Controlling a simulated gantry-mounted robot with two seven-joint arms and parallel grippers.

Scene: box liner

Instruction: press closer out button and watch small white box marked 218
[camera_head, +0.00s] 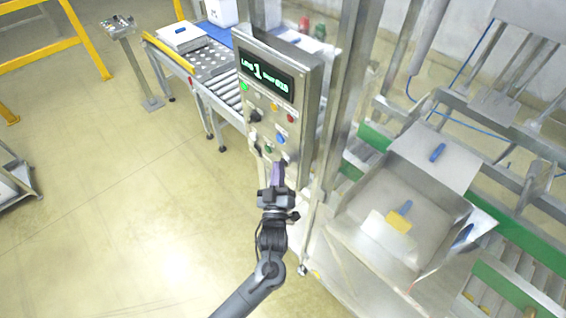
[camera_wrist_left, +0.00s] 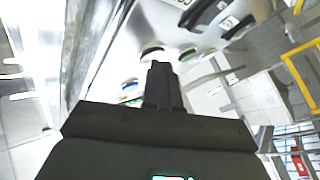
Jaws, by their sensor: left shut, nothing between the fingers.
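The control panel (camera_head: 270,110) is a grey box with a lit display (camera_head: 265,76) and several coloured buttons. A blue button (camera_head: 281,138) and a green button (camera_head: 268,150) sit low on its face; their labels are too small to read. My left gripper (camera_head: 277,170) is shut and empty, in front of the panel's lower part. In the left wrist view its closed fingers (camera_wrist_left: 162,75) point at the panel face (camera_wrist_left: 150,30); I cannot tell whether they touch it. A white box (camera_head: 222,12) stands on the conveyor behind; no 218 marking is readable. My right gripper is out of view.
A roller conveyor (camera_head: 212,72) runs behind the panel. A metal post (camera_head: 345,100) rises just right of the panel. A steel tray (camera_head: 360,215) with a yellow and blue piece is at the right. The floor at left is open.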

